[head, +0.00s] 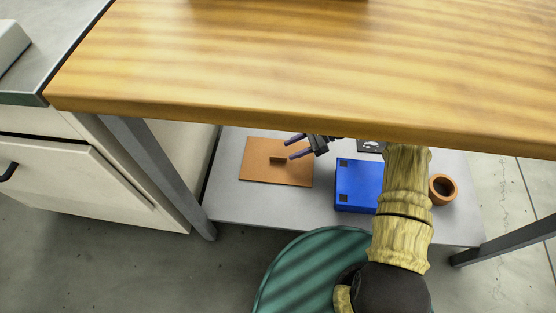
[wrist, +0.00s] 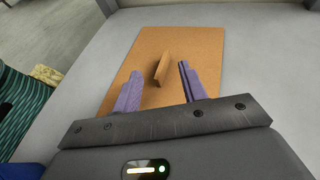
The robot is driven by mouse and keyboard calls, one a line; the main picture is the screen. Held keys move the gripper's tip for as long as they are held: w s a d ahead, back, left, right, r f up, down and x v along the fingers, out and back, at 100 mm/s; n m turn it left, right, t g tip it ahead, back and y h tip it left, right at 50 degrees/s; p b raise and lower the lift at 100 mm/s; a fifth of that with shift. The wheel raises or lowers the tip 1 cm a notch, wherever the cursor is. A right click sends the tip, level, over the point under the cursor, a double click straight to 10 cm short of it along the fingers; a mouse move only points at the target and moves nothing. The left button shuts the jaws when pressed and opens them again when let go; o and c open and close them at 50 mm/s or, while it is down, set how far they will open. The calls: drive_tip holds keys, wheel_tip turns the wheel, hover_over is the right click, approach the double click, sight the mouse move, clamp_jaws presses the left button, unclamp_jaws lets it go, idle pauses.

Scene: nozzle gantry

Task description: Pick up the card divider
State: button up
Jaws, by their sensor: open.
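The card divider looks like a flat orange-brown sheet (head: 262,174) with a small upright tab (head: 278,157) near its middle. It lies on the grey lower shelf under the wooden table. In the wrist view the sheet (wrist: 205,45) lies ahead, with the tab (wrist: 162,68) standing up from it. My gripper (head: 291,147) is open and empty, its purple fingers reaching over the sheet from the right. In the wrist view the fingertips (wrist: 160,72) are apart, one on each side of the tab. I cannot tell whether they touch the sheet.
A blue box (head: 356,184) stands to the right on the shelf (head: 260,205), with a brown ring-shaped pot (head: 443,189) beyond it. The wooden tabletop (head: 300,70) overhangs the shelf. A grey table leg (head: 160,170) stands at left, beside a drawer cabinet (head: 80,180).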

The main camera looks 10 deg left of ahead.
sight(280, 156)
drive_tip(key=a+f+b, duration=0.1)
drive_tip(key=s+a+f+b, duration=0.1)
drive_tip(key=a+f+b, duration=0.1)
drive_tip(key=shift+s+a, duration=0.25)
drive_tip(key=shift+s, duration=0.1)
drive_tip(key=shift+s+a+b, duration=0.1)
drive_tip(key=shift+a+b, duration=0.05)
drive_tip(key=shift+b, duration=0.15)
drive_tip(key=shift+r, duration=0.1)
clamp_jaws()
